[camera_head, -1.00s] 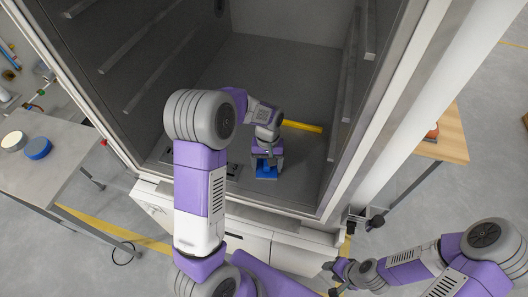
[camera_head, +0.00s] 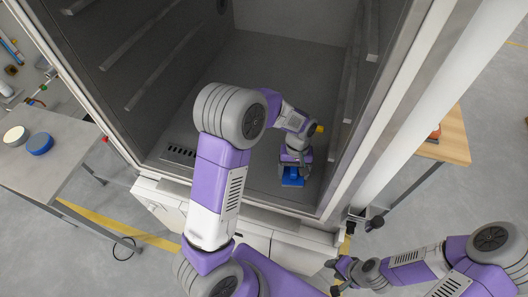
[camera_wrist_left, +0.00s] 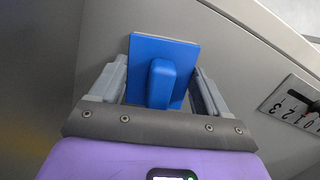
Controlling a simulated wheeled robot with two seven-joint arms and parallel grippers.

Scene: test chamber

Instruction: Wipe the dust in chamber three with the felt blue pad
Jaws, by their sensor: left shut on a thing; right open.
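The blue pad (camera_head: 291,179), a flat square with an upright block handle, is on the chamber floor near the front right. In the left wrist view the pad (camera_wrist_left: 181,48) is between the two fingers. My left gripper (camera_head: 293,165) reaches into the open chamber (camera_head: 245,75) from above and is shut on the pad. The pad looks flat on or very close to the grey floor. I cannot make out dust on the floor. My right gripper (camera_head: 333,278) is open and empty, outside the chamber at lower right.
A yellow bar (camera_head: 320,128) in the chamber is mostly hidden by my left arm. Ribbed side walls and the front sill bound the chamber. A left table holds a white disc (camera_head: 15,136) and a blue disc (camera_head: 39,144). A wooden table (camera_head: 448,143) stands right.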

